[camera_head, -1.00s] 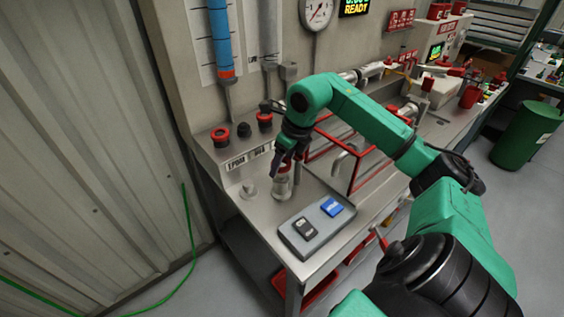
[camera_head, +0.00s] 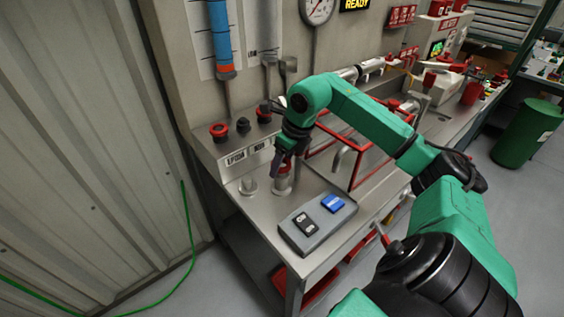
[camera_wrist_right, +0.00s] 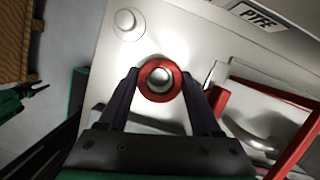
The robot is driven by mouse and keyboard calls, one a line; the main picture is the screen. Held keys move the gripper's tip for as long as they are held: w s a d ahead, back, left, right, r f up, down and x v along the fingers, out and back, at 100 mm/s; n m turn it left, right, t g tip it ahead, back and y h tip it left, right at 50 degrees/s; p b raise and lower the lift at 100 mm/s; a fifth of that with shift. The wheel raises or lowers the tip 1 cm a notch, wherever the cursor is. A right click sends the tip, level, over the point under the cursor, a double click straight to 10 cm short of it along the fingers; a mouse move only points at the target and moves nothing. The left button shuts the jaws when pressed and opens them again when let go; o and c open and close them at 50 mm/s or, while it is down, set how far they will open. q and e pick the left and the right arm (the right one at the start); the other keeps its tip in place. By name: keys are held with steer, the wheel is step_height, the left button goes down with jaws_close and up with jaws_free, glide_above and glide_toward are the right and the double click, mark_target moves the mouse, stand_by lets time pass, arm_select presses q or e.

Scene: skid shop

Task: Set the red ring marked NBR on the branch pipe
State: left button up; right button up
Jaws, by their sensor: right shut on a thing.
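My right gripper (camera_head: 284,168) points down over the steel bench. It also shows in the right wrist view (camera_wrist_right: 160,88), its two dark fingers shut on a red ring (camera_wrist_right: 147,91) from both sides. No marking on this ring can be read. The branch pipe (camera_head: 282,187) stands upright on the bench right under the gripper, and its rounded metal top (camera_wrist_right: 160,75) shows through the ring's hole. The ring is lined up with the pipe; whether it touches a seat cannot be told. My left gripper is not in view.
A short metal stub (camera_head: 249,186) stands left of the pipe. A grey tray (camera_head: 322,228) with a black item and a blue item lies in front. A red tube frame (camera_head: 357,170) is close on the right. Another red ring (camera_head: 218,131) sits on the labelled back ledge.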

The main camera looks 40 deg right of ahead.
steer(key=shift+f+b, duration=0.55)
steer(key=shift+f, duration=0.05)
stand_by(0.5)
steer(key=shift+f+b, duration=0.4)
steer(key=o, duration=1.1)
steer(key=shift+o, duration=0.3)
steer(key=shift+a+r, duration=0.1)
